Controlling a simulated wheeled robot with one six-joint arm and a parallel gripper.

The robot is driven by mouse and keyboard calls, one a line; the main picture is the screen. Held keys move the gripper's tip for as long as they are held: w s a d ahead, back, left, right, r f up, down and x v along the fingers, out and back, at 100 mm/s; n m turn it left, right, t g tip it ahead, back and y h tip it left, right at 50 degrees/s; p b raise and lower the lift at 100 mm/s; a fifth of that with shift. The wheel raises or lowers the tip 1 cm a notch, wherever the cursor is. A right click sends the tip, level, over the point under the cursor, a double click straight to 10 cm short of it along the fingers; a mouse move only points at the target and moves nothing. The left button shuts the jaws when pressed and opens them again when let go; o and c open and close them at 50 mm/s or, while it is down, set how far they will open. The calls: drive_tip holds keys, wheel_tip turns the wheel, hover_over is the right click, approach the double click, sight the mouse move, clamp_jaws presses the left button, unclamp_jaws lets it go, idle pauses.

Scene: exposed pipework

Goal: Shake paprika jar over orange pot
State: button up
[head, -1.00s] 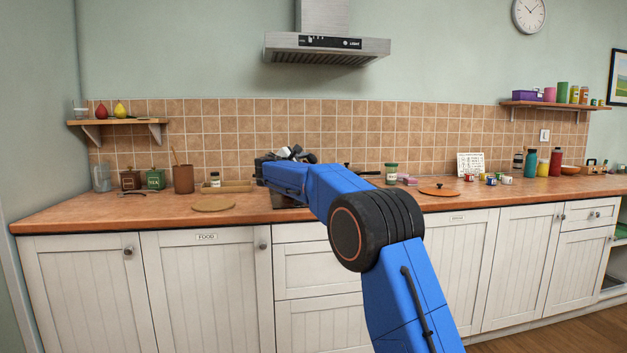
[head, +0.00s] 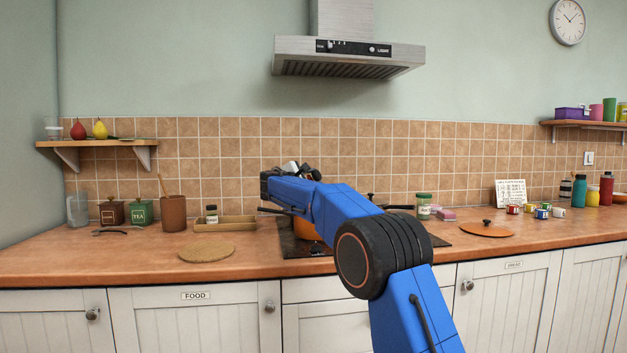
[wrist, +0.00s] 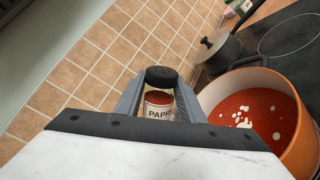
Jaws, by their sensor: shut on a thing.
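The paprika jar (wrist: 158,104), with a dark cap and a label reading "PAPR", is between my gripper's fingers in the wrist view. My gripper (wrist: 160,98) is shut on it. The orange pot (wrist: 297,135) is at the right of the wrist view, with red contents and pale bits inside; the jar shows to the left of its rim. In the head view, the orange pot (head: 306,231) is partly hidden behind my arm on the hob. My gripper's end is mostly hidden there, and I cannot make out the jar.
A grey lidded pot (wrist: 215,48) stands beside the orange pot on the black hob (head: 300,247). A green-lidded jar (head: 424,205) and an orange lid (head: 486,230) are to the right. A round mat (head: 206,251) lies left. The range hood (head: 349,57) hangs above.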

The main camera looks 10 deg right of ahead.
drive_tip(key=m, duration=0.3)
drive_tip(key=f+m, duration=0.1)
drive_tip(key=m, duration=0.2)
drive_tip(key=shift+f, duration=0.15)
drive_tip(key=m, duration=0.3)
drive_tip(key=f+m, duration=0.1)
drive_tip(key=m, duration=0.1)
drive_tip(key=shift+f+m, duration=0.1)
drive_tip(key=shift+m, duration=0.3)
drive_tip(key=shift+r, duration=2)
drive_tip(key=shift+f, duration=2)
